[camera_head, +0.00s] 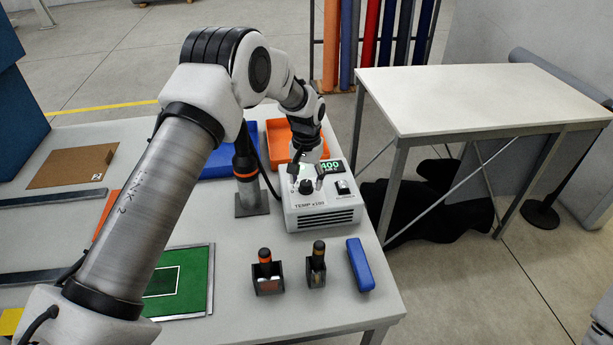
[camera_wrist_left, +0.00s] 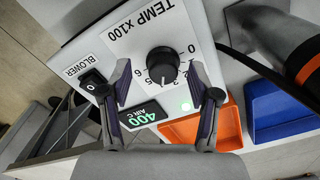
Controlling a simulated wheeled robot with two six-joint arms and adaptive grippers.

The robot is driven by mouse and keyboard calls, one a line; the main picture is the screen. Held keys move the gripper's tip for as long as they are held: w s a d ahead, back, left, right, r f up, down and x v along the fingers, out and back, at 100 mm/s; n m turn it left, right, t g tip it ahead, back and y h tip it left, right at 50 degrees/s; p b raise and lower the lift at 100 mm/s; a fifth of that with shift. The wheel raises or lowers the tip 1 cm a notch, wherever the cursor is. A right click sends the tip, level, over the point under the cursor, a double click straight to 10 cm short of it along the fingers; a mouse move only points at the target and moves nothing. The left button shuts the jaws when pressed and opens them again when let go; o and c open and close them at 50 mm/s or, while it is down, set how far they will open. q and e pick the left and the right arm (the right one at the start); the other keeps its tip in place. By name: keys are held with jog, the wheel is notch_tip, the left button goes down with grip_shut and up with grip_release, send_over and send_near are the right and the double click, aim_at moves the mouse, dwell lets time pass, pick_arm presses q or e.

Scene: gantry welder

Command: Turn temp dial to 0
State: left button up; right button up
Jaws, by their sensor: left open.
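The temp dial (camera_wrist_left: 162,62) is a black round knob on a white control box (camera_head: 325,212) labelled TEMP x100. In the left wrist view, numbers ring the dial and a pale mark on it points towards the green display (camera_wrist_left: 143,114), which reads 400. The dial also shows in the head view (camera_head: 306,187). My left gripper (camera_head: 307,178) is over the box's top panel. Contact with the dial cannot be told. My right gripper is not in view.
A black blower switch (camera_wrist_left: 92,82) is near one finger. Beside the box stands an orange-and-black tool on a stand (camera_head: 250,203). Orange (camera_head: 279,143) and blue (camera_head: 215,168) trays lie behind. Two small holders (camera_head: 268,284) (camera_head: 316,277) and a blue bar (camera_head: 360,266) are in front.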

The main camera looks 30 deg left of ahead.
aim_at(305, 181)
pick_arm(q)
jog(key=f, duration=0.1)
jog(key=w+a+f, duration=0.1)
jog(key=shift+w+f, duration=0.1)
jog(key=shift+f, duration=0.2)
jog(key=shift+d+r, duration=0.1)
jog(key=shift+r, duration=0.05)
jog(key=shift+s+d+r, duration=0.15)
jog(key=shift+s+r, duration=0.05)
jog(key=shift+s, duration=0.1)
jog(key=c, duration=0.5)
jog(key=shift+s+r, duration=0.1)
jog(key=c, duration=0.6)
jog(key=shift+c, duration=0.3)
